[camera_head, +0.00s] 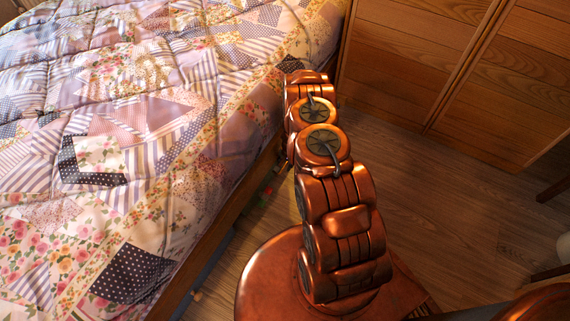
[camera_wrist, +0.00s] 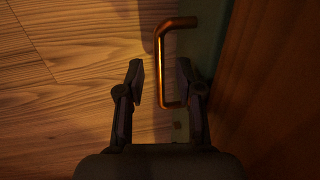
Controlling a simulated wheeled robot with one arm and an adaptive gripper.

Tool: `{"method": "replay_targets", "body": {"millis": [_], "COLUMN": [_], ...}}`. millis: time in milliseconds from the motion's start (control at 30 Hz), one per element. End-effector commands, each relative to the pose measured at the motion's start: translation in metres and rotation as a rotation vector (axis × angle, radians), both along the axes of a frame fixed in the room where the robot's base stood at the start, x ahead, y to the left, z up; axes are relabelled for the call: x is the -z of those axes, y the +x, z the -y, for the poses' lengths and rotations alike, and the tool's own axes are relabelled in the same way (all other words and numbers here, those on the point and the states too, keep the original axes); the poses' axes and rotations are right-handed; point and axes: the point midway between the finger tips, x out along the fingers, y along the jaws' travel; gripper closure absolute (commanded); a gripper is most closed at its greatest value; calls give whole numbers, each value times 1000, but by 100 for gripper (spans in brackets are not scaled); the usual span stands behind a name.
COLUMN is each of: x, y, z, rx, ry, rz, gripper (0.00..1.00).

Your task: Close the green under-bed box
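In the wrist view, a copper-coloured bar handle (camera_wrist: 157,62) is mounted on a dark green panel (camera_wrist: 207,38), which looks like the front of the green under-bed box. My gripper (camera_wrist: 160,75) is open, with one finger on each side of the handle's long bar. I cannot tell whether either finger touches it. In the head view, my arm hides the gripper and the handle. Small coloured items (camera_head: 267,192) show in the gap beside the bed frame, partly hidden by my arm; I cannot tell whether they lie in the box.
The bed (camera_head: 130,130) with a patchwork quilt fills the left of the head view. Its wooden side rail (camera_head: 215,237) runs along the quilt's edge. A wooden cabinet (camera_head: 420,60) stands at the upper right. Bare wood floor (camera_head: 450,190) lies between the arm and the cabinet.

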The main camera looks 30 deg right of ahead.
Motion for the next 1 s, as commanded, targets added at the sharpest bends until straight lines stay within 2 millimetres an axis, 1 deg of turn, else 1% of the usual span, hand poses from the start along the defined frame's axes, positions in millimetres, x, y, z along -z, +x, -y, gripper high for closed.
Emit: {"method": "replay_targets", "body": {"millis": [133, 267, 1000], "x": [-2, -9, -91], "y": [0, -1, -14], "z": [0, 1, 10], "rx": [0, 1, 0], "ry": [1, 1, -1], "rz": [-1, -1, 1], "gripper": [64, 64, 64]}}
